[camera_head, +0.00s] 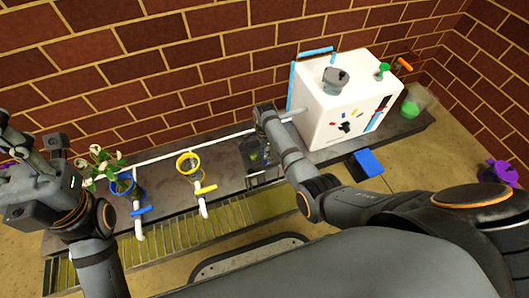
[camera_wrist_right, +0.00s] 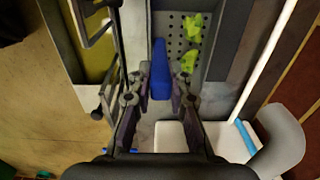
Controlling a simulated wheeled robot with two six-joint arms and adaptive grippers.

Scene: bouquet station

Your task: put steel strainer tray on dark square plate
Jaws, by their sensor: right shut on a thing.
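The steel strainer tray (camera_wrist_right: 184,50) is grey with a perforated floor and a blue handle (camera_wrist_right: 160,72); yellow-green pieces (camera_wrist_right: 193,30) lie in it. My right gripper (camera_wrist_right: 160,82) is shut on the blue handle in the right wrist view. In the head view my right gripper (camera_head: 258,135) is over the middle of the bench, left of the white box, and the arm partly hides the tray. I cannot make out the dark square plate clearly. My left gripper (camera_head: 35,150) is at the left edge, away from the tray; its fingers are unclear.
A white box (camera_head: 340,105) stands on the bench to the right. White pipes with a yellow-handled valve (camera_head: 205,189) and a blue-handled valve (camera_head: 140,211) run along the bench. A yellow-rimmed cup (camera_head: 188,164) and potted white flowers (camera_head: 103,166) stand left. A blue-and-dark object (camera_head: 368,162) lies near the front edge.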

